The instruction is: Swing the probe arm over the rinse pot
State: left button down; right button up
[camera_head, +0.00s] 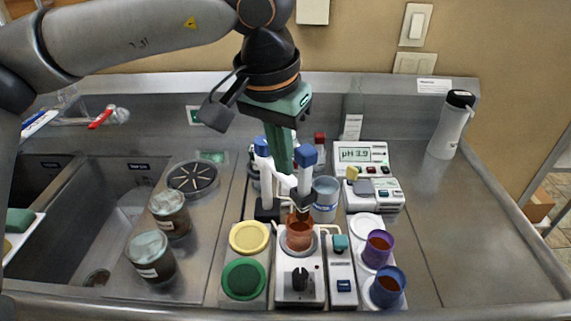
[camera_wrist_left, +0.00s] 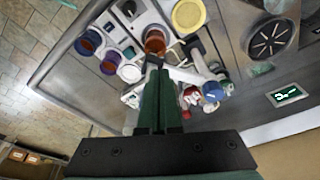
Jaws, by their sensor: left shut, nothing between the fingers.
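My left gripper (camera_head: 290,172) is shut and empty, its green fingers pointing down among the blue-topped white posts. It also shows in the left wrist view (camera_wrist_left: 158,72). A post with a blue cap (camera_head: 306,155) stands just right of the fingers; I cannot tell whether they touch it. The probe arm (camera_head: 300,201) seems to be the white and dark piece below the fingertips, over the copper cup (camera_head: 299,236); the fingers partly hide it. A grey-blue pot (camera_head: 326,188), which looks like the rinse pot, stands behind and right of the cup. My right gripper is out of view.
The pH meter (camera_head: 361,153) reads 3.9 at the back. Purple (camera_head: 378,240) and blue (camera_head: 388,280) cups stand right of the stirrer (camera_head: 299,286). Yellow (camera_head: 249,237) and green (camera_head: 244,279) lids and two jars lie left. A white flask (camera_head: 446,130) stands far right; the counter before it is clear.

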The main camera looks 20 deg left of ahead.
aim_at(309, 151)
pick_arm(q)
jog(key=shift+w+d+p, duration=0.75)
jog(key=shift+w+d, duration=0.35)
jog(key=shift+d, duration=0.15)
jog(key=shift+w+d+r+p, duration=0.1)
jog(key=shift+w+d+p, duration=0.2)
jog(key=shift+w+p, duration=0.1)
jog(key=shift+w+d+p, duration=0.5)
jog(key=shift+w+d, duration=0.15)
jog(key=shift+w, duration=0.25)
